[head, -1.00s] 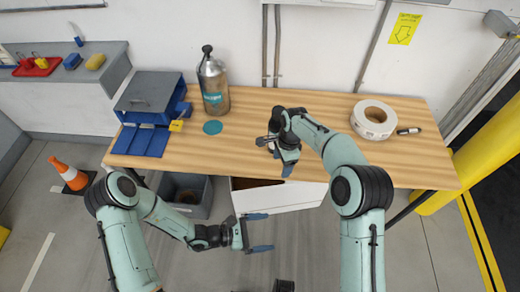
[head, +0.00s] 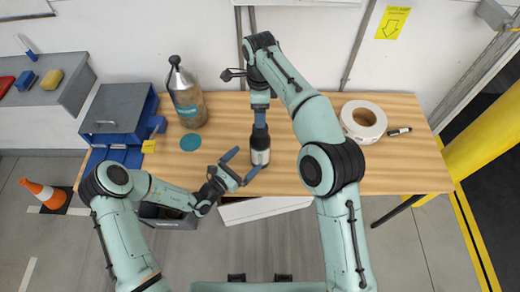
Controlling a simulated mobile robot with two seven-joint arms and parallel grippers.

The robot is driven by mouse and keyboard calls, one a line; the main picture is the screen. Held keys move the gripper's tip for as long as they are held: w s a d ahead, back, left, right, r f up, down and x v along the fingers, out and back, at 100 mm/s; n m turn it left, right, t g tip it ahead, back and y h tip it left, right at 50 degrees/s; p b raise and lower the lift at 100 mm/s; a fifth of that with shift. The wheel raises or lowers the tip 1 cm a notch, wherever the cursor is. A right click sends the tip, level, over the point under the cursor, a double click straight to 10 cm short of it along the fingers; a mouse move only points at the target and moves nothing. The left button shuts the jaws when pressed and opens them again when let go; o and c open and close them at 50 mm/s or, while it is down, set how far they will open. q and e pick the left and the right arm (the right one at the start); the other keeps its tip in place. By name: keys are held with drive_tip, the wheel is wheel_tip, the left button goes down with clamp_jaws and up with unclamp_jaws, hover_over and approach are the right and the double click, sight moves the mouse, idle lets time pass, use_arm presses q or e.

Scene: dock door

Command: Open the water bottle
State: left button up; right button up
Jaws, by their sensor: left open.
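A small bottle (head: 260,157), dark above and pale silver below, stands upright near the front edge of the wooden table. My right gripper (head: 260,118) points down directly over its top. Its blue fingers are seen edge-on and overlap the bottle's upper end, so the cap is hidden and I cannot tell whether they grip it. My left gripper (head: 241,164) is open and empty just left of the bottle. Its fingers are spread toward the bottle's side, with one fingertip close to its lower body.
A large jug (head: 188,100) with a teal label stands behind left, near a teal disc (head: 190,143). A blue-grey drawer box (head: 115,112) sits at the left. A tape roll (head: 363,120) and a marker (head: 399,132) lie right on the table (head: 405,170).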

sight(261, 145)
use_arm(q)
drive_tip(key=x, duration=0.9)
use_arm(e)
drive_tip(key=shift+w, duration=0.1)
use_arm(q)
drive_tip(key=c, duration=1.7)
clamp_jaws()
use_arm(e)
drive_tip(key=n, duration=0.8)
drive_tip(key=shift+f+n, duration=0.15)
drive_tip(key=shift+n, duration=0.25)
drive_tip(key=shift+f, duration=3.9)
